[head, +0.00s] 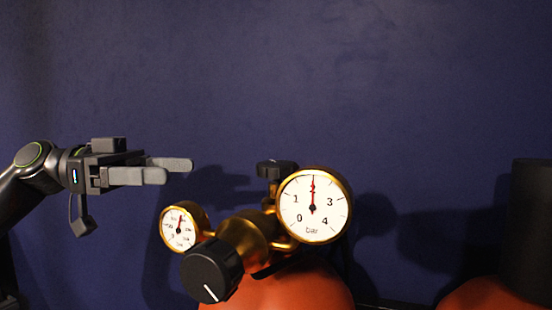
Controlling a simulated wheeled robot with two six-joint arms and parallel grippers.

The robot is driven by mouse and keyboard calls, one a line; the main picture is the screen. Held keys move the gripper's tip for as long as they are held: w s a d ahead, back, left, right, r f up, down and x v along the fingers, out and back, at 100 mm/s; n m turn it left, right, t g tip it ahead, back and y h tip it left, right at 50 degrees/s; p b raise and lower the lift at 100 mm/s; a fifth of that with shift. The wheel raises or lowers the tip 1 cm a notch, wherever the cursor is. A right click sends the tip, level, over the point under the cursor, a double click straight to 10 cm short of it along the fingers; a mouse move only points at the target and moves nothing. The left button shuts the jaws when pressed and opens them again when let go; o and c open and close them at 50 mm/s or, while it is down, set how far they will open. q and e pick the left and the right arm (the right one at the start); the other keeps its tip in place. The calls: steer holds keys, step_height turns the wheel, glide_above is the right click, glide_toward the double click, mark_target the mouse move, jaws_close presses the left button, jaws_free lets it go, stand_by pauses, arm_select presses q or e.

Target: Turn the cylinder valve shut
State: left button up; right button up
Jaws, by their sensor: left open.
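The cylinder valve is a black handwheel (276,169) on top of the brass fitting, partly behind the large gauge. Below it is the red-orange gas cylinder (285,288). A brass regulator (243,238) carries a large black knob (212,271) with a white line, a large bar gauge (313,206) with its needle at about 2, and a small gauge (179,229). My left gripper (180,170) is open and empty, to the left of the handwheel at about its height, with clear space between. My right gripper is not in view.
A dark blue wall (400,90) stands behind, with shadows on it. A second red-orange cylinder (495,294) with a dark cap (532,218) stands at the right edge. The space above the valve is free.

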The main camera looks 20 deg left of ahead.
arm_select(q)
steer(key=p, duration=0.7)
glide_toward(276, 171)
steer(key=w+d, duration=0.2)
steer(key=w, duration=0.1)
steer(key=shift+f+p+x, duration=0.1)
steer(key=shift+p+x, duration=0.95)
steer(key=shift+x, duration=0.75)
steer(key=shift+f+p+x, duration=0.15)
steer(key=shift+p+x, duration=0.85)
steer(key=shift+x, duration=0.85)
steer(key=shift+w, duration=0.1)
steer(key=shift+a, duration=0.1)
